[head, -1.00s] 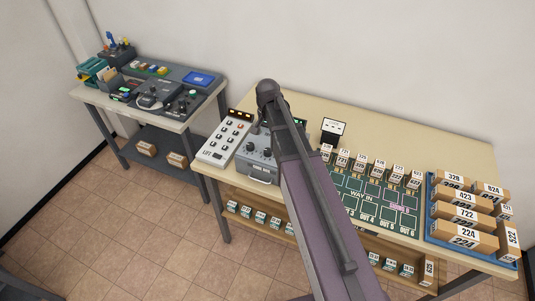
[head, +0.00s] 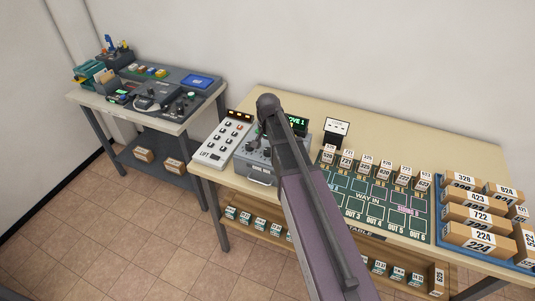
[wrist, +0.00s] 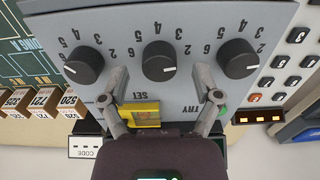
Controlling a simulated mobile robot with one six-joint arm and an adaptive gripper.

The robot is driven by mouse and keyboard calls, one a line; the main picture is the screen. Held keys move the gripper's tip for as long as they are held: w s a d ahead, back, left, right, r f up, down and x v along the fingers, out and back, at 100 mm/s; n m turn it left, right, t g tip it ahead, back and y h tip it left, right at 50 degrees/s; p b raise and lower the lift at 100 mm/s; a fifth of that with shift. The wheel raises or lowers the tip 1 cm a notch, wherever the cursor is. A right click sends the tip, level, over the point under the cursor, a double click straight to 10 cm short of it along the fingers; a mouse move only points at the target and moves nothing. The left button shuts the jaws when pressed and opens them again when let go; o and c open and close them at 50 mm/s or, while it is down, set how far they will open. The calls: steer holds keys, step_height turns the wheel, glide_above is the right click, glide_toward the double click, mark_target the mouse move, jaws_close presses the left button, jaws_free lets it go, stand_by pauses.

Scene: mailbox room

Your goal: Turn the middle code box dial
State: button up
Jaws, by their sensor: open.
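The grey code box (wrist: 185,95) fills much of the wrist view, upside down, with three black dials numbered around them. The middle dial (wrist: 160,62) lies between the two fingers of my gripper (wrist: 160,73), which are spread wide, one on each side, with gaps to the dial. The other dials (wrist: 84,67) (wrist: 238,59) sit outside the fingers. A yellow SET window (wrist: 143,114) is below the middle dial; a green TRY button (wrist: 223,112) is partly hidden by a finger. In the head view my arm covers part of the code box (head: 260,170).
A white keypad panel marked LIFT (head: 222,142) stands left of the box. A green display ending in "OVE 1" (head: 297,122) shows beside my arm. To the right are a green board (head: 370,197) with small boxes and a blue tray (head: 446,248) of parcels.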

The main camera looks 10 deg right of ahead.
steer(key=shift+f+b, duration=0.35)
steer(key=shift+f, duration=0.25)
jaws_close()
